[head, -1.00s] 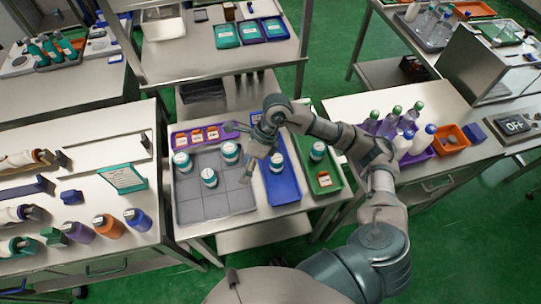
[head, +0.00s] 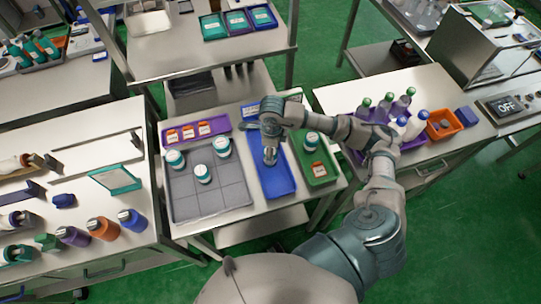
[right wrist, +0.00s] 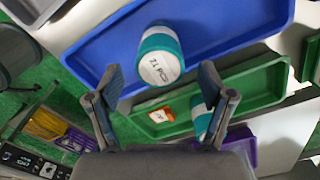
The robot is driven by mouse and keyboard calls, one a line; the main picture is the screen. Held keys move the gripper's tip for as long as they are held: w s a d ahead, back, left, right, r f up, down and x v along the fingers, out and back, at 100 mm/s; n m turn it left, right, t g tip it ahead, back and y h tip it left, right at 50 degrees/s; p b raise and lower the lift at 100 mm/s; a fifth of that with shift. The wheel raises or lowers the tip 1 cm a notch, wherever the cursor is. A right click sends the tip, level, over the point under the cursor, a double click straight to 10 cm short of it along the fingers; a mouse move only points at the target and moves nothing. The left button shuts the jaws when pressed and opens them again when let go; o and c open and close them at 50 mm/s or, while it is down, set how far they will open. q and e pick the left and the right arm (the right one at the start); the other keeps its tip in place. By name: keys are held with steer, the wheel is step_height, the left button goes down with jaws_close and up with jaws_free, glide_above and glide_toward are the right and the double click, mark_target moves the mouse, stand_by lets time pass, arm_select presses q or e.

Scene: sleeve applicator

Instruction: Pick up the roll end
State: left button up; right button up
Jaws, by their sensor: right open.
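A teal and white roll (right wrist: 161,53) lies in the blue tray (right wrist: 100,45). The writing on its white end seems to read "21 PCS". My right gripper (right wrist: 163,82) is open and empty, with the roll just beyond and between its fingertips in the right wrist view. I see no contact. In the head view my right gripper (head: 270,156) is over the blue tray (head: 266,185) and hides most or all of that roll. Several similar rolls (head: 203,174) stand on the grey gridded tray to the left. My left gripper is not in view.
A green tray (head: 322,178) with a roll and an orange-labelled item is right of the blue tray. A purple tray (head: 222,126) holds small orange items. Bottles in a purple bin (head: 411,150) stand on the right bench. The left bench holds coloured cylinders (head: 103,228).

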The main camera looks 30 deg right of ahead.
steer(key=f, duration=0.4)
steer(key=shift+w+a+f+p, duration=0.15)
steer(key=shift+w+f+p, duration=0.05)
steer(key=shift+f+p, duration=0.1)
steer(key=shift+a+f, duration=0.25)
steer(key=shift+f, duration=0.05)
steer(key=shift+d, duration=0.35)
steer(key=c, duration=1.3)
